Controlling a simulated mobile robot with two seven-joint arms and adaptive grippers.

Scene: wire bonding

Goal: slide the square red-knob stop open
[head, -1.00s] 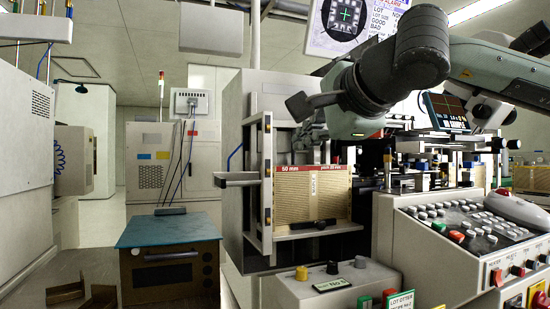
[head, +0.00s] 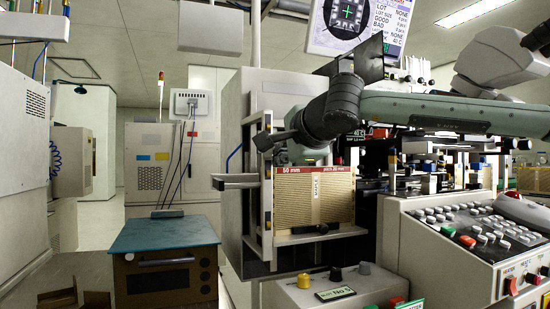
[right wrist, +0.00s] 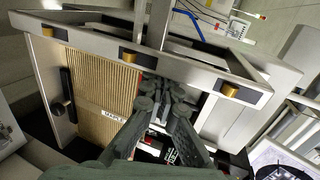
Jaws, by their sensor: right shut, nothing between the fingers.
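The brown ribbed magazine (head: 300,204) with a red "50 mm" strip stands upright in the pale metal frame (head: 268,190). It also shows tilted in the right wrist view (right wrist: 100,75). My right gripper (right wrist: 166,92) is shut and empty, its fingertips beside the magazine's red-strip end, below a pale rail with brass-coloured blocks. In the head view its wrist is above the magazine's top and its fingertips are hard to make out. I cannot pick out the square red-knob stop for certain in either view. My left gripper is not in view.
A control box with black and yellow knobs (head: 362,269) stands in front of the magazine frame. A sloped key panel (head: 470,235) is at right. A blue-topped brown cabinet (head: 166,232) stands at left. Metal rails close in the space around my right gripper.

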